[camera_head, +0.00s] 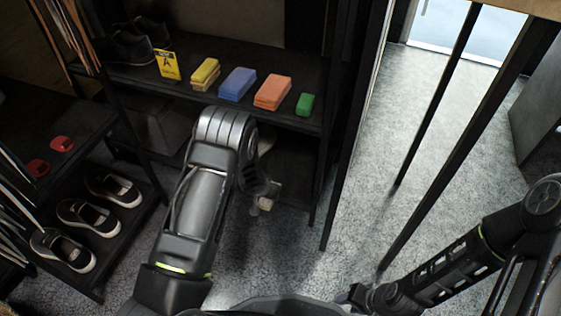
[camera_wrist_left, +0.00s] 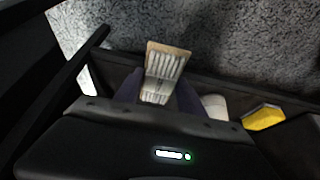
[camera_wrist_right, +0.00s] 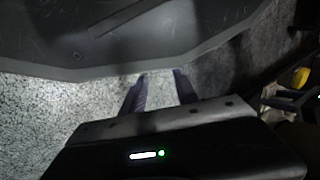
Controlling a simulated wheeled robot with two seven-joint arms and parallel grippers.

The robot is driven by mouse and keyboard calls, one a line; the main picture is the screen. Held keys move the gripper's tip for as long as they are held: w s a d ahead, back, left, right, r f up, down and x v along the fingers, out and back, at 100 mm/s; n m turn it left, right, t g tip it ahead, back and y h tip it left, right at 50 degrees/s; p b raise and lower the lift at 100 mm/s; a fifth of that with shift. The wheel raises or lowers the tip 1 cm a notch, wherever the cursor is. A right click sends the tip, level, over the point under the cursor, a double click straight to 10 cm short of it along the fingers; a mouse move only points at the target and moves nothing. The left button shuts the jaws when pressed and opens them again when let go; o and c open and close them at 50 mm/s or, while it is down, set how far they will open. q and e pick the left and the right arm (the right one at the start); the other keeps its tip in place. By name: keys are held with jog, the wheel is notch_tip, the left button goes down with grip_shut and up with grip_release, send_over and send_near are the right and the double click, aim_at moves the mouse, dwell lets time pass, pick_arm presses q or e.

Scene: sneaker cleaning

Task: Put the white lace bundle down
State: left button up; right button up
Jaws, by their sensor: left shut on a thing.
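The white lace bundle (camera_wrist_left: 168,62), pale strands with a tan band at the end, is held between the purple fingers of my left gripper (camera_wrist_left: 158,92), which is shut on it. In the head view my left arm reaches toward the shelf; the left gripper (camera_head: 262,192) is partly hidden beside its forearm, low in front of the lower shelf opening. A small pale end of the bundle (camera_head: 265,203) shows there above the floor. My right gripper (camera_wrist_right: 160,82) is open and empty over the speckled floor, and shows only slightly at the bottom of the head view.
The black shelf (camera_head: 330,88) carries a yellow card (camera_head: 167,65), a yellow block (camera_head: 205,74), a blue block (camera_head: 238,84), an orange block (camera_head: 272,92) and a green block (camera_head: 304,105). Black sneakers (camera_head: 113,189) stand on the left rack. Posts stand at right; floor between is clear.

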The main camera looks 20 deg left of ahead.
pick_arm(q)
jog(key=w, duration=0.5)
jog(key=shift+w, duration=0.15)
jog(key=w+b, duration=0.2)
jog(key=w, duration=0.2)
jog(key=w+b, duration=0.2)
jog(key=w, duration=0.1)
jog(key=w+d+b, duration=0.1)
jog(key=w+b, duration=0.1)
jog(key=w, duration=0.2)
jog(key=shift+w+f+b, duration=0.2)
jog(key=shift+w+b, duration=0.1)
jog(key=shift+b, duration=0.1)
jog(key=shift+w+r, duration=0.1)
jog(key=shift+w, duration=0.15)
jog(key=shift+w+a+r, duration=0.1)
jog(key=shift+r, duration=0.05)
notch_tip(320, 180, down, 4)
jog(key=b, duration=0.2)
jog(key=shift+r+b, duration=0.2)
jog(key=shift+b, duration=0.1)
jog(key=shift+r, duration=0.1)
